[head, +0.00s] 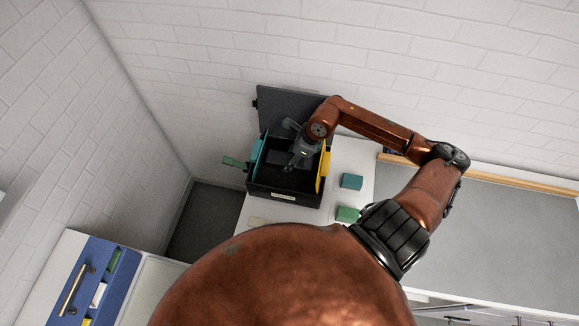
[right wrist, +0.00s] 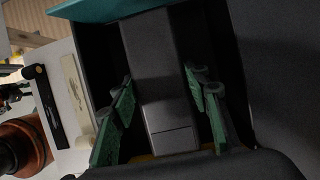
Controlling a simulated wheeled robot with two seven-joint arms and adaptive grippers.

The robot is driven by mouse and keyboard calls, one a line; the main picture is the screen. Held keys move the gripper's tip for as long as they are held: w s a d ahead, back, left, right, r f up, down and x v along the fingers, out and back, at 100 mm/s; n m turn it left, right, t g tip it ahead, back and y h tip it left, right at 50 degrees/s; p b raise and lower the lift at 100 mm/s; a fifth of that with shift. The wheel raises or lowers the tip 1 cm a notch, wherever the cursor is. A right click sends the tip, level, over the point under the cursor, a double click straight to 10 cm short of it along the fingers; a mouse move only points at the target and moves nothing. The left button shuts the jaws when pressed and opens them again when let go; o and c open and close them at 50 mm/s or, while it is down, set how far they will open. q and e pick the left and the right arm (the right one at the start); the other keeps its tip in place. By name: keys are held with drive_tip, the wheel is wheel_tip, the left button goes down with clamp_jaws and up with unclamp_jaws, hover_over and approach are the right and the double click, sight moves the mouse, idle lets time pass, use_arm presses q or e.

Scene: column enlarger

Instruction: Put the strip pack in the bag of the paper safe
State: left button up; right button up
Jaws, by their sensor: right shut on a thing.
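The paper safe (head: 284,199) is a black box with its lid (head: 293,103) open at the back. A teal panel (head: 256,152) stands at its left side and a yellow panel (head: 323,171) at its right. My right gripper (head: 294,166) reaches down into the box. In the right wrist view its green-padded fingers (right wrist: 160,100) are shut on the sides of a long dark grey block (right wrist: 150,60), seemingly the strip pack. The bag cannot be told apart from the dark interior. Whether the block touches the bottom is hidden. My left gripper is out of view.
A teal box (head: 351,181) and a green box (head: 348,214) stand on the white top right of the safe. A green piece (head: 235,163) sticks out at the safe's left. A blue-fronted unit (head: 92,281) is at lower left. White brick walls close off the back.

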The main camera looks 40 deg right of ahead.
wheel_tip(320, 180, down, 3)
drive_tip(key=shift+w+f, duration=0.1)
drive_tip(key=shift+f, duration=0.2)
wheel_tip(320, 180, down, 3)
drive_tip(key=shift+f+p, duration=0.1)
drive_tip(key=shift+p, duration=0.5)
drive_tip(key=shift+f, duration=0.1)
drive_tip(key=shift+f+b, duration=0.65)
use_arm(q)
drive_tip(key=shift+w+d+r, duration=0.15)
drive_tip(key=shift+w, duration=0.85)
use_arm(e)
drive_tip(key=o, duration=1.3)
